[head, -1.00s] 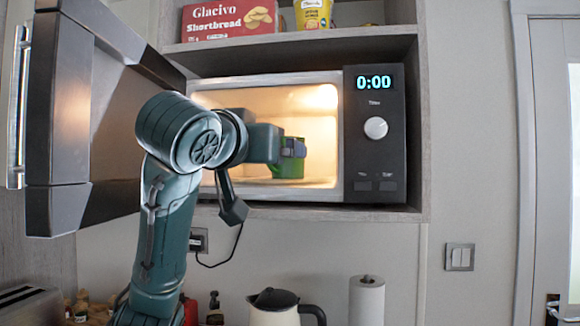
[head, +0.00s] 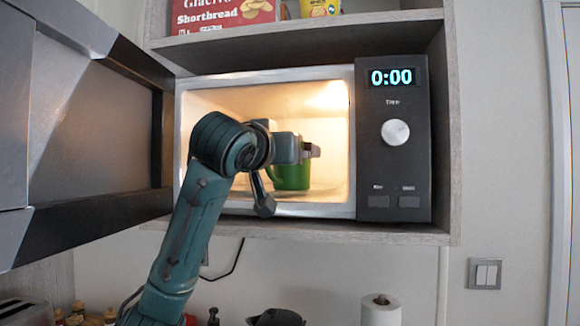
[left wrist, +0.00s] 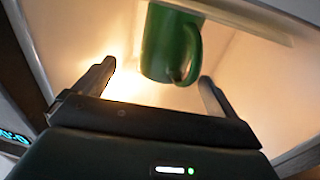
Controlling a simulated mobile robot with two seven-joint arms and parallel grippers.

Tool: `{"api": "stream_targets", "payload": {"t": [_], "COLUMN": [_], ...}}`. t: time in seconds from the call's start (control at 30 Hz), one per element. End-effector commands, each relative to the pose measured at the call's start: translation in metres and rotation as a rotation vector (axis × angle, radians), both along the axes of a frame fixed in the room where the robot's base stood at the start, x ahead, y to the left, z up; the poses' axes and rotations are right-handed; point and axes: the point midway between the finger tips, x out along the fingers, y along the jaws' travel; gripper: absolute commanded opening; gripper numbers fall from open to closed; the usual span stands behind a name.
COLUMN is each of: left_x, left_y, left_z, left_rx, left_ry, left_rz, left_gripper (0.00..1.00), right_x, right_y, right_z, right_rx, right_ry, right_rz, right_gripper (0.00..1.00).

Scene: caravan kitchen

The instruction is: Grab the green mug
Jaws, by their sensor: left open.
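The green mug (head: 291,178) stands inside the open, lit microwave (head: 355,130). In the head view, my left arm reaches into the microwave. Its gripper (head: 312,150) is in front of the mug's upper part and hides some of it. In the left wrist view, the mug (left wrist: 165,45) appears just beyond the open fingertips (left wrist: 157,72), roughly between them, with its handle towards the right finger. I see no finger closed on it. My right gripper is in neither view.
The open microwave door (head: 90,130) fills the left side. The microwave sits in a shelf niche (head: 445,150), with a shortbread box (head: 222,14) and a yellow tub (head: 320,8) above. A kettle (head: 276,318) and paper roll (head: 381,310) stand below.

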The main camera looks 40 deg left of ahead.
Motion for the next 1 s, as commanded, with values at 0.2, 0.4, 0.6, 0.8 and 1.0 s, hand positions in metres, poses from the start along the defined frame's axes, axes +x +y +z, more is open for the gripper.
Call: {"api": "stream_targets", "payload": {"t": [0.2,0.4,0.6,0.8,1.0], "left_x": [0.02,0.043,0.047,0.047,0.046], "left_y": [0.015,0.026,0.027,0.027,0.027], "left_z": [0.001,0.001,-0.001,-0.001,-0.001], "left_rx": [0.0,-0.001,0.0,0.0,0.0], "left_ry": [0.005,0.002,0.0,0.0,0.0], "left_rz": [0.003,0.0,0.0,0.0,0.0], "left_gripper": [0.96,0.96,0.96,0.87,0.71], "right_x": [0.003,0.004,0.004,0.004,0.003], "right_y": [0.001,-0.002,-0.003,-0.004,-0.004], "right_z": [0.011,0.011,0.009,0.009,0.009], "right_rx": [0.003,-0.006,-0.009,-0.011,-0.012], "right_ry": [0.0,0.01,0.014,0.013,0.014], "right_rz": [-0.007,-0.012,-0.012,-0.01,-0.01], "right_gripper": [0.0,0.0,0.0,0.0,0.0]}}
